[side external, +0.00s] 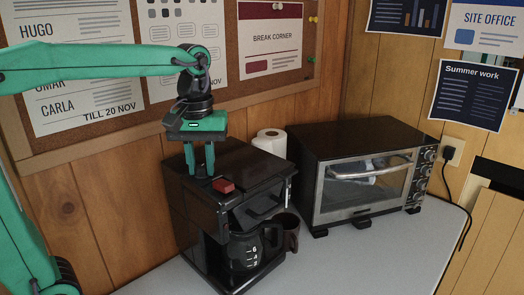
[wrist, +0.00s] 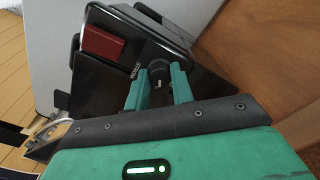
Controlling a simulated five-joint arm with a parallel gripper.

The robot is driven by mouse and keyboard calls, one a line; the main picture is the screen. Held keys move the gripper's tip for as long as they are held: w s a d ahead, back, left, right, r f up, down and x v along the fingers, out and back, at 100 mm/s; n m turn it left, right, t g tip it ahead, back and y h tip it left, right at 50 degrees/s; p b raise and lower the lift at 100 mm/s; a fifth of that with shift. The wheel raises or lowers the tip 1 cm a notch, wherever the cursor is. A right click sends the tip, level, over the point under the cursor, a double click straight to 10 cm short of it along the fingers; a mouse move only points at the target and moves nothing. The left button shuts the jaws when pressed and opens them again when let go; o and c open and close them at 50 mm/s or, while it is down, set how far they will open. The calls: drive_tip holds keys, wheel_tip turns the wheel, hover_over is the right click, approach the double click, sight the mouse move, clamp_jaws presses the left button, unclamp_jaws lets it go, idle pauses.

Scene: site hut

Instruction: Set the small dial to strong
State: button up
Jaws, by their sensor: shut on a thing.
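A black coffee machine (side external: 210,217) stands on the pale counter against the wood wall, with a glass pot (side external: 247,252) in its front. My gripper (side external: 200,172) points down onto the machine's top, behind a red block-like part (side external: 223,185). In the wrist view, a small dark round dial (wrist: 158,67) sits between the two green fingers of my gripper (wrist: 159,82), which are shut on it.
A toaster oven (side external: 365,178) stands to the right on the counter (side external: 372,252). A paper roll (side external: 270,141) is behind the machine, and a dark mug (side external: 290,230) is beside the pot. The front right counter is clear.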

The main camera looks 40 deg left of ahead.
sight(201, 166)
drive_tip(key=m, duration=1.1)
idle(0.3)
drive_tip(key=shift+m, duration=0.4)
drive_tip(key=o, duration=1)
drive_tip(key=shift+r, duration=0.1)
drive_tip(key=shift+r, duration=3.85)
